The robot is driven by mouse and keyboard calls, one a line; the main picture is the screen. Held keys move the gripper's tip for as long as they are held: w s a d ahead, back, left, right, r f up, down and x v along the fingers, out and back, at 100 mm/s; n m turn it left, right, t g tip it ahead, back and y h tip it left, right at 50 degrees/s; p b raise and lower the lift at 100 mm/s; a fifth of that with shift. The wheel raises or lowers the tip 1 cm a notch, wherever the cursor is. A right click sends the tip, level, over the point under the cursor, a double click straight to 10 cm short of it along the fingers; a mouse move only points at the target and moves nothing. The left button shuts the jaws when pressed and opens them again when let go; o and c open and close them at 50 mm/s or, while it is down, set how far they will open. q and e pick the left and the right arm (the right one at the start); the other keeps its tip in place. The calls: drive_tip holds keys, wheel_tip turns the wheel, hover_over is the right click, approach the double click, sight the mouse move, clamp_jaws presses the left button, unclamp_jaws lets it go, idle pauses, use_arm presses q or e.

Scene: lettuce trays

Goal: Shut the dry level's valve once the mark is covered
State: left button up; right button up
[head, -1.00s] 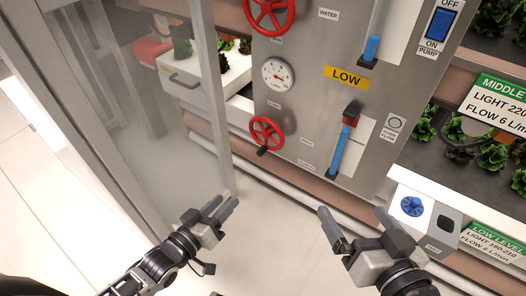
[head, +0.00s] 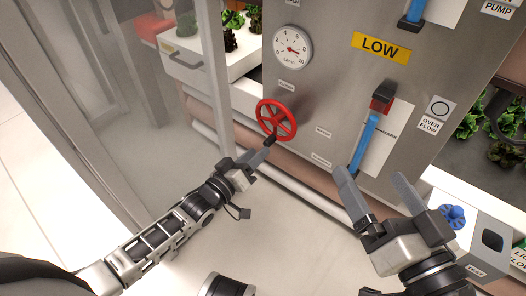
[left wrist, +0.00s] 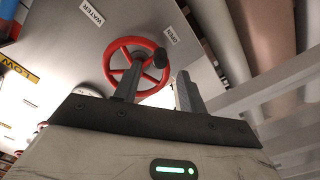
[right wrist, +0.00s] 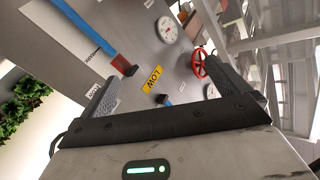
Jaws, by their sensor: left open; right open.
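The red valve wheel (head: 276,120) with a dark knob is on the grey panel below a round gauge (head: 292,47). My left gripper (head: 257,158) is open at the wheel's lower edge. In the left wrist view the wheel (left wrist: 137,42) is just ahead, its knob between the lines of the fingers; contact cannot be told. Under the yellow LOW label (head: 381,47), a blue level column (head: 364,142) rises beside the MARK label (head: 388,135), and its top appears above the mark line. A red-and-black block (head: 382,96) tops the column. My right gripper (head: 378,195) is open and empty before the panel.
A white drawer of plants (head: 210,60) is at upper left, behind a grey upright post. Pale floor is clear below.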

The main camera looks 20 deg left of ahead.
sight(275, 122)
use_arm(q)
drive_tip(key=shift+b+x, duration=0.5)
drive_tip(key=shift+x, duration=1.45)
use_arm(e)
drive_tip(key=shift+w+d+r+n+t+y, duration=0.2)
drive_tip(key=shift+w+r+n+t, duration=0.15)
drive_tip(key=shift+r+n+t, duration=0.25)
drive_tip(key=shift+w+d+r+n+t+y, duration=0.15)
drive_tip(key=shift+w+r+n+t, duration=0.25)
drive_tip(key=shift+r, duration=0.4)
drive_tip(key=shift+a, duration=0.1)
use_arm(q)
clamp_jaws()
